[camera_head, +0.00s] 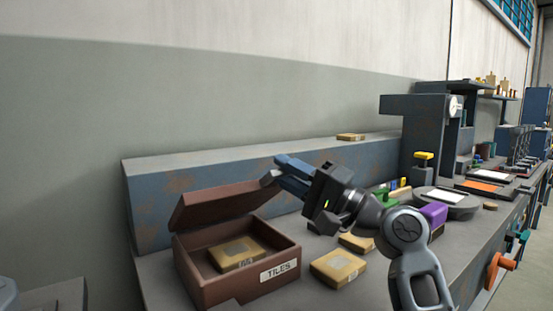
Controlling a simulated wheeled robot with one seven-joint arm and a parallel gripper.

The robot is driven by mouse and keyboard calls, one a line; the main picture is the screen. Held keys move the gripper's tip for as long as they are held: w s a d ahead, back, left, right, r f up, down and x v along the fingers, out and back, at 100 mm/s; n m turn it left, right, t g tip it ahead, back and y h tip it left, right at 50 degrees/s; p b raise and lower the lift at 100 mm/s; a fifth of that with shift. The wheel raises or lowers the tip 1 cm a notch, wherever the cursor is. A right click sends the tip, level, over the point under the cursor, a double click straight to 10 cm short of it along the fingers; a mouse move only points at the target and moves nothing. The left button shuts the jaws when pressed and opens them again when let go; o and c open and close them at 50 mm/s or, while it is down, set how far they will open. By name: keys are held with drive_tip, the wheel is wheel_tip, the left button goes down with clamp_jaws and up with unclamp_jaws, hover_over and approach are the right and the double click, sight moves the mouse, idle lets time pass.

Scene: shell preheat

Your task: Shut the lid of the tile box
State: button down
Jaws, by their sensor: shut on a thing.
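The tile box (193,268) is a dark red-brown box with a white "TILES" label on its front, on the bench at the lower middle of the picture. One yellow-tan tile package (236,253) lies inside the box. My gripper (273,173) reaches in from the right and is shut on the lid's upper right corner. The fingertips partly cover that corner.
Tan packages (338,268) lie on the bench just right of the box, under my arm. Behind stands a long rusty blue ledge (160,190) with a small package (350,137). A round grey plate (447,204), a purple block (433,215) and a machine column (425,140) stand farther right.

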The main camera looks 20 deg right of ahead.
drive_tip(key=s+f+b, duration=0.4)
drive_tip(key=f, duration=0.4)
drive_tip(key=shift+d+f, duration=0.15)
drive_tip(key=shift+d, duration=0.15)
drive_tip(key=c, duration=1.1)
unclamp_jaws()
drive_tip(key=shift+a, duration=0.1)
drive_tip(key=shift+r+v, duration=0.2)
drive_tip(key=shift+v, duration=3.8)
